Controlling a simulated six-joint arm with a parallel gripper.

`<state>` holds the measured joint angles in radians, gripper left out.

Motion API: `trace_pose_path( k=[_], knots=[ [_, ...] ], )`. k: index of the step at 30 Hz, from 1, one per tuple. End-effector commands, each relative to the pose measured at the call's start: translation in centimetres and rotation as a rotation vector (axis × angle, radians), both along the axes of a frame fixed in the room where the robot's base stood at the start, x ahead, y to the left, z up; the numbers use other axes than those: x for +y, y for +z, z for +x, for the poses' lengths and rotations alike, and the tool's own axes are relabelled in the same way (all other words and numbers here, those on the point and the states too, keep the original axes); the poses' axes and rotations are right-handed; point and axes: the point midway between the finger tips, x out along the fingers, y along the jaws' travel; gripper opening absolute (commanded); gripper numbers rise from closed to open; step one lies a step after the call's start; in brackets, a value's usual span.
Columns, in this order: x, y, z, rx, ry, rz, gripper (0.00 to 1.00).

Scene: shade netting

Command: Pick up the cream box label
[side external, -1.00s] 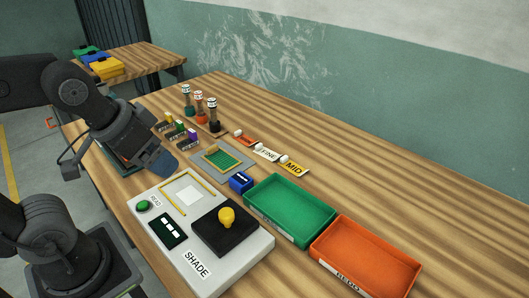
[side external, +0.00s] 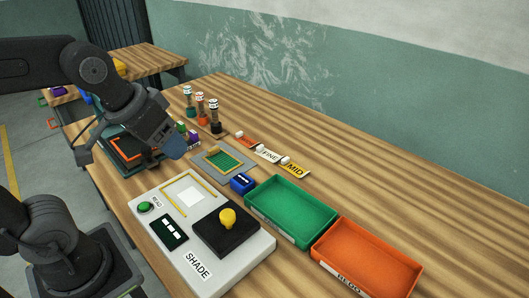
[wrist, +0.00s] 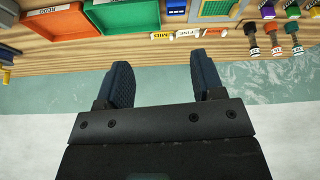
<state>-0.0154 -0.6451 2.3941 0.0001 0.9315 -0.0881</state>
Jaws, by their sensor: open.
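The cream box label (side external: 268,154), marked FINE, lies on the wooden table between an orange label (side external: 247,141) and a yellow MID label (side external: 294,168). A small white piece sits at its upper-left end. In the wrist view the cream label (wrist: 188,33) shows near the table edge, beyond the fingers and between the yellow label (wrist: 162,35) and the orange one (wrist: 214,32). My gripper (side external: 174,149) is raised over the table, to the left of the label and apart from it. In the wrist view my gripper (wrist: 165,85) is open with nothing between its two blue fingers.
A green tray (side external: 290,233) and an orange tray (side external: 367,290) stand at the right front. Several upright stampers (side external: 200,106) stand behind. The table right of the labels is clear.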

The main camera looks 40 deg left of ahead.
Motion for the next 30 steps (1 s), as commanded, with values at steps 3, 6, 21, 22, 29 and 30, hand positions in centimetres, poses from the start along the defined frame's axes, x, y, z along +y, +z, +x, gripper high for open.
trace_pose_path(
  k=[3, 6, 21, 22, 29, 30],
  knots=[
    [0.7, 2.0, 4.3, 0.050, 0.143, -0.057, 0.62],
    [1.6, 3.2, 8.3, 0.092, 0.282, -0.107, 0.62],
    [8.4, -1.2, 27.9, 0.274, 1.003, -0.295, 0.62],
    [8.9, -2.0, 28.8, 0.283, 1.047, -0.302, 0.62],
    [12.4, -8.6, 34.3, 0.339, 1.355, -0.345, 0.62],
    [12.8, -9.4, 34.8, 0.344, 1.395, -0.350, 0.62]
  ],
)
